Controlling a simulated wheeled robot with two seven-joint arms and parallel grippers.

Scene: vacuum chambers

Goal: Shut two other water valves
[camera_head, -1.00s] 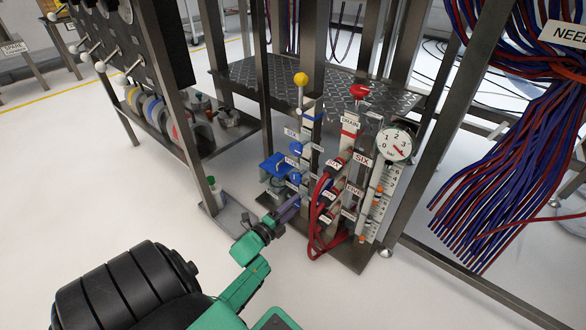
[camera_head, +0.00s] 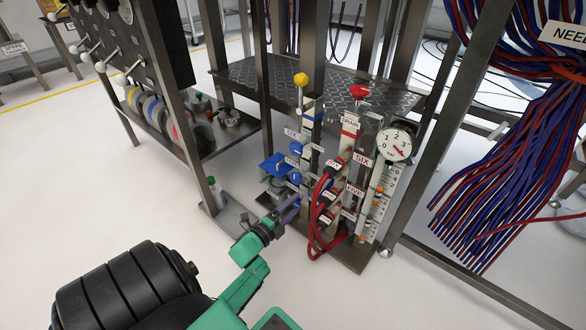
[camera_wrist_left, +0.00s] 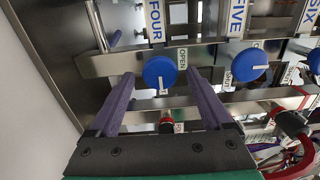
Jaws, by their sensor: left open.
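Several round blue valve knobs show in the left wrist view. The knob under label FOUR (camera_wrist_left: 160,72) has a white mark pointing down and a tag reading OPEN at its right. The knob under FIVE (camera_wrist_left: 249,66) has its mark pointing right. The knob under SIX (camera_wrist_left: 314,62) is cut by the right edge. My left gripper (camera_head: 290,206) is open and empty, with purple fingers facing the blue valves. In the wrist view its fingers lie on either side of the FOUR knob; I cannot tell whether they touch it. My right gripper is not in view.
Red hoses (camera_head: 316,215) and a pressure gauge (camera_head: 396,146) stand right of the blue valves. A yellow knob (camera_head: 301,79) and a red knob (camera_head: 359,91) sit above. Metal frame posts surround the panel. Cable bundles (camera_head: 500,150) hang at right.

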